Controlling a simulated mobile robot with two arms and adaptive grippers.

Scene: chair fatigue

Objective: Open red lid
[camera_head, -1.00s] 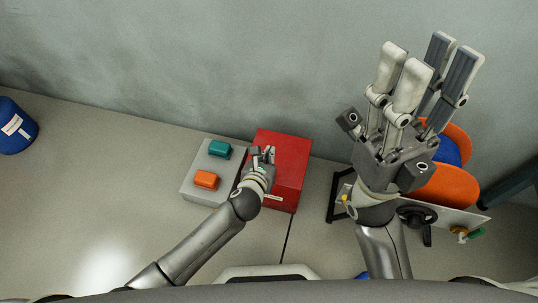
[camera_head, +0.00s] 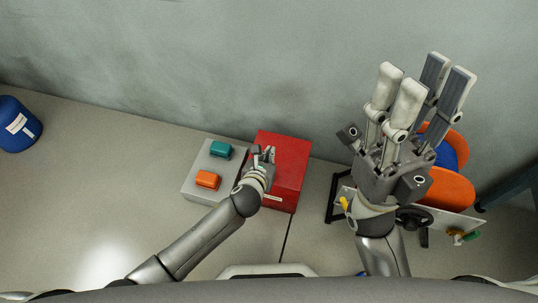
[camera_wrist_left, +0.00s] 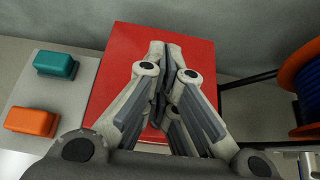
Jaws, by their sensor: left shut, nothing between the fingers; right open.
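The red lid (camera_head: 289,158) is the flat red top of a box that stands near the wall. It looks shut and lies flat. In the left wrist view the red lid (camera_wrist_left: 118,60) fills the middle, behind my fingers. My left gripper (camera_head: 264,152) is over the left part of the red lid; its fingers are together and empty, also in the left wrist view (camera_wrist_left: 165,55). I cannot tell whether the fingertips touch the lid. My right gripper (camera_head: 425,85) is raised on the right, open and empty, with its fingers pointing up, away from the box.
A grey panel (camera_head: 200,192) with a teal button (camera_head: 221,150) and an orange button (camera_head: 208,180) is left of the box. An orange and blue reel (camera_head: 445,188) stands behind my right gripper. A blue drum (camera_head: 17,124) is far left.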

